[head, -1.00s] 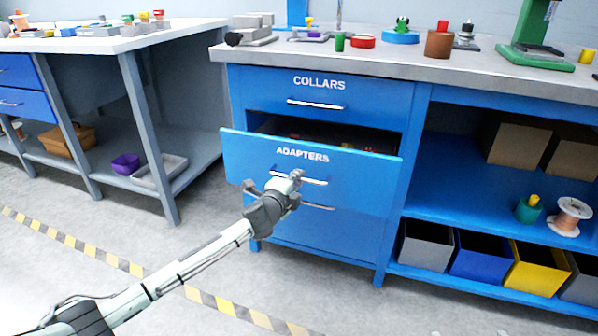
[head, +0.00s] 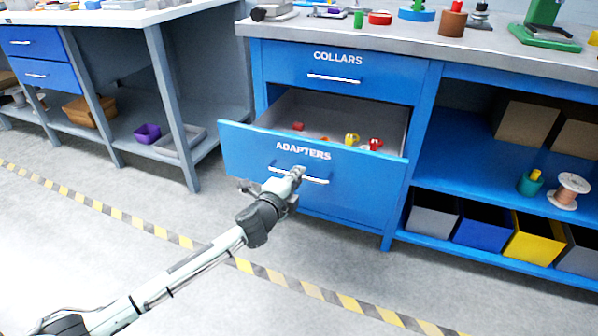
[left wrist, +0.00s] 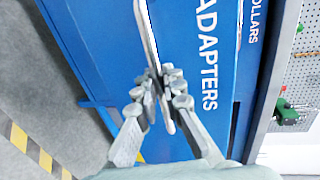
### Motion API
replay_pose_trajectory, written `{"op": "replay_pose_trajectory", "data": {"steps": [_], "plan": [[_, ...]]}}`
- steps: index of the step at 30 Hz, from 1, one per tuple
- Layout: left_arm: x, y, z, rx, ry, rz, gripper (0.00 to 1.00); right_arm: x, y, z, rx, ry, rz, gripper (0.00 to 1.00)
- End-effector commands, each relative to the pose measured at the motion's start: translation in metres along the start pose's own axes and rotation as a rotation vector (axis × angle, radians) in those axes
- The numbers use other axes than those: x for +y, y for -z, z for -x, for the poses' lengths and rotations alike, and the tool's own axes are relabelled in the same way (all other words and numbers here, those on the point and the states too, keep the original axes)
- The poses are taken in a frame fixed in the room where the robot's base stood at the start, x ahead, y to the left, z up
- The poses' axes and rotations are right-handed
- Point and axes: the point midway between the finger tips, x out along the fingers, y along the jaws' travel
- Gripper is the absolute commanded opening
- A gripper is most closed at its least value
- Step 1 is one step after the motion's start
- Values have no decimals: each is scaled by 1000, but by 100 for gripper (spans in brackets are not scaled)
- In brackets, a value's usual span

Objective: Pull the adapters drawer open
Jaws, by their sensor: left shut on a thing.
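The blue adapters drawer (head: 240,150) stands well out of the cabinet, with its grey inside and several small red and yellow parts showing in the head view. Its silver handle (head: 315,180) runs across the front below the ADAPTERS label. My right gripper is not in view.
The shut collars drawer (head: 290,62) is directly above. The worktop (head: 400,42) over it carries several small parts. Open shelves with bins (head: 480,228) are to the right. A grey bench (head: 160,100) stands at the left. The floor before the drawer is clear, with a striped line.

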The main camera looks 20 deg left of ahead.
Motion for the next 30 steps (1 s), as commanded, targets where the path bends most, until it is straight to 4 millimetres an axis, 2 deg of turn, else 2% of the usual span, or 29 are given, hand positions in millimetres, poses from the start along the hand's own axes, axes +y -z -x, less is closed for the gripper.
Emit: {"op": "replay_pose_trajectory", "data": {"steps": [8, 9, 14, 15, 24, 26, 30], "plan": [[0, -1, 0, -2, 0, 0, 0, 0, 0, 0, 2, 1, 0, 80], [0, -1, 0, -2, 0, 0, 9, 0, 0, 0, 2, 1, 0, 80], [0, -1, 0, -1, 0, 0, 29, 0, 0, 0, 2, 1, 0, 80], [0, -1, 0, -1, 0, 0, 30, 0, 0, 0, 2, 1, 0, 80], [1, 0, 2, 0, -1, 0, 30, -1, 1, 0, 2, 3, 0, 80], [1, 0, 7, -1, -2, 0, 30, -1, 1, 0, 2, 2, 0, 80], [1, 0, 30, 1, -2, -1, 30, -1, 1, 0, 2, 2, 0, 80]]}}
